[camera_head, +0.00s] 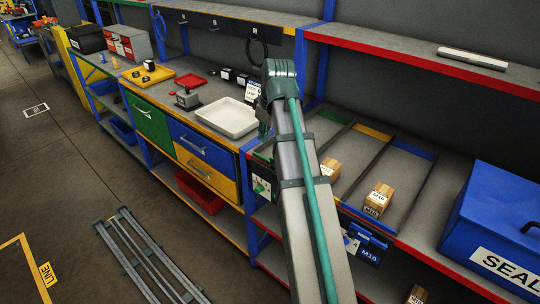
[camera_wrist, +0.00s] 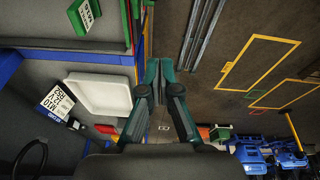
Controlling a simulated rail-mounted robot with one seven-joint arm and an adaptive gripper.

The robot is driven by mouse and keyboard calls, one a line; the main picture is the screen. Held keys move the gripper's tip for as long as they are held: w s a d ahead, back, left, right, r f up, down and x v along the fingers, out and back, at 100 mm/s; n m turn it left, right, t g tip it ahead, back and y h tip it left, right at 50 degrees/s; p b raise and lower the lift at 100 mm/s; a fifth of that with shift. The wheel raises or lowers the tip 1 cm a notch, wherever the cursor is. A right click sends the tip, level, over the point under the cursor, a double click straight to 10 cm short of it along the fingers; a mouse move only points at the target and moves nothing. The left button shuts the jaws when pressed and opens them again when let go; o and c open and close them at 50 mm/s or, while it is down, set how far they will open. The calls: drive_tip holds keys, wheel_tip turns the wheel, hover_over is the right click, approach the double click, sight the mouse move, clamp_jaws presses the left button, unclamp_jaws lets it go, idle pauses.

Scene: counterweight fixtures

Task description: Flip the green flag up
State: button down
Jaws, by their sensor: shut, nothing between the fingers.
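In the head view a green plate with a pale face (camera_head: 262,186), which looks like the green flag, is on the front of the shelf unit, just left of my arm. My arm hides part of it. In the wrist view a green plate with a white label (camera_wrist: 86,14) shows at the top left, by the green shelf edge; I cannot tell its tilt for sure. My gripper (camera_wrist: 159,64) is shut and empty, apart from the plate, with the floor behind its fingertips. In the head view the gripper is mostly hidden behind my wrist.
A white tray (camera_head: 228,118) sits on the bench left of my arm. A blue flag marked M10 (camera_head: 369,253) is on the shelf front to the right. Cardboard boxes (camera_head: 378,199) stand in the lanes. A blue SEAL case (camera_head: 497,215) is at far right.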

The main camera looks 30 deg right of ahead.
wheel_tip(320, 180, down, 10)
drive_tip(key=d+p, duration=0.1)
drive_tip(key=p, duration=0.3)
drive_tip(key=shift+s+d+r+p, duration=0.15)
drive_tip(key=shift+s+d+p, duration=0.1)
drive_tip(key=shift+s+p, duration=0.05)
idle(0.3)
